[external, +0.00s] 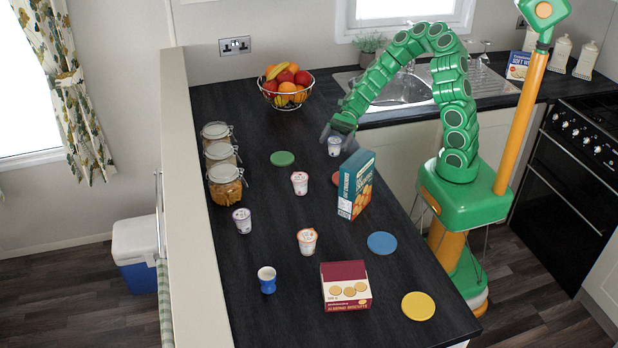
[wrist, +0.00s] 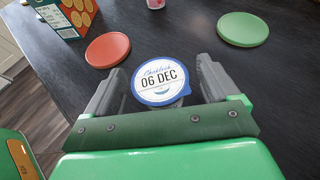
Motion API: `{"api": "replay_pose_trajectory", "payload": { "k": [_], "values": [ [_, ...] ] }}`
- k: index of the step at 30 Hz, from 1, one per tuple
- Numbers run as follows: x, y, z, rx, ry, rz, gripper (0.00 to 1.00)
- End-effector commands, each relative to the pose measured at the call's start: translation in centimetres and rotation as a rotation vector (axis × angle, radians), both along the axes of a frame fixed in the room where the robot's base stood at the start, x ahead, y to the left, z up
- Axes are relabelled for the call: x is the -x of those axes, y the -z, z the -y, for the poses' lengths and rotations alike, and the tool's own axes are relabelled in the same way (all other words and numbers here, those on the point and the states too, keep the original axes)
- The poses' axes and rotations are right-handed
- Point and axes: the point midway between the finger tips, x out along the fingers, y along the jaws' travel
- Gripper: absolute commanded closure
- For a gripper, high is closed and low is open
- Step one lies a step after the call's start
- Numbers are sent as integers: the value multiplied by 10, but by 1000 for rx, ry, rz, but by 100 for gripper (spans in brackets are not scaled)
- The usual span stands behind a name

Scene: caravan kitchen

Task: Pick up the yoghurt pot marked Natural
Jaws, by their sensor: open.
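A white yoghurt pot with a dark marking (external: 334,148) stands upright near the far right edge of the dark worktop. My gripper (external: 338,133) is above and close to it. In the wrist view its blue-rimmed white lid (wrist: 160,82) reads "06 DEC" and lies between the fingers of my open gripper (wrist: 162,68). The pot's side is mostly hidden there. Other pots are one with pink marking (external: 300,184), one with purplish marking (external: 242,221) and one with orange marking (external: 307,242). I cannot read the word Natural on any pot.
A teal box (external: 355,185) stands near the pot, beside a red disc (wrist: 108,49). A green disc (external: 282,158) lies to the left.

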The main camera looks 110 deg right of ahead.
Motion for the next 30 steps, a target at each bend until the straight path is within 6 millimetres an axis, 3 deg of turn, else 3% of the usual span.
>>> {"api": "replay_pose_trajectory", "payload": {
  "k": [8, 20, 30],
  "values": [
    [-2, 1, -1, 0, 1, 0, 15],
    [-2, 1, -1, 0, 1, 0, 74],
    [-2, -3, 0, 2, 2, 1, 74]
  ]
}}
